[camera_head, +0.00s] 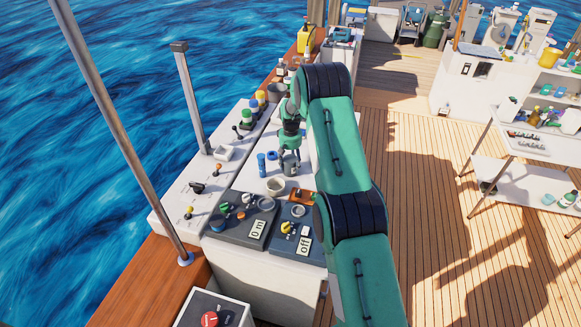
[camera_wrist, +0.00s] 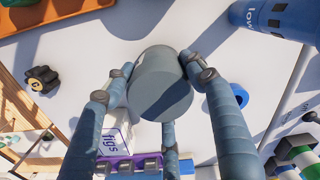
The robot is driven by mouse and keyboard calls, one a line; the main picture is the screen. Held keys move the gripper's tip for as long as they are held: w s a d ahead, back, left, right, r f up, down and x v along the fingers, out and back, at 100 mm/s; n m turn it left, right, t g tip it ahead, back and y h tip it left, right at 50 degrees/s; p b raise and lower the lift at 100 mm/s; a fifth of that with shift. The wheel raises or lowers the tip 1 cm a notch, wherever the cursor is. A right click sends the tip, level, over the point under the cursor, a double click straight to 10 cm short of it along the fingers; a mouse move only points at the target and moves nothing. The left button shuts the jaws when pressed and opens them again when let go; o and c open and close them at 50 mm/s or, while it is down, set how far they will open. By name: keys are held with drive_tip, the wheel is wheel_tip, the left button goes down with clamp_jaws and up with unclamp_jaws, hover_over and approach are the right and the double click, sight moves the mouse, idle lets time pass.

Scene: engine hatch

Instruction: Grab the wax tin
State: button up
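A plain grey round tin (camera_wrist: 160,84), which I take to be the wax tin, is between my gripper's fingers in the wrist view. My gripper (camera_wrist: 163,78) has one finger on the left, one on the right and one below, all with their tips close around the tin's side. I cannot tell whether the tips press on it. In the head view my gripper (camera_head: 290,150) points down over the white counter (camera_head: 246,178), with a small grey shape at its fingers. The tin's label and lower side are hidden.
A blue cylinder (camera_head: 262,165) and a blue ring (camera_wrist: 240,95) are close by. A grey bowl (camera_head: 275,187) stands in front. Dark panels (camera_head: 245,228) with knobs are nearer. A white box marked "figs" (camera_wrist: 113,142) is below the tin in the wrist view.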

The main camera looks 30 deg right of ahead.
drive_tip(key=c, duration=0.5)
drive_tip(key=shift+r, duration=0.15)
drive_tip(key=shift+r, duration=4.95)
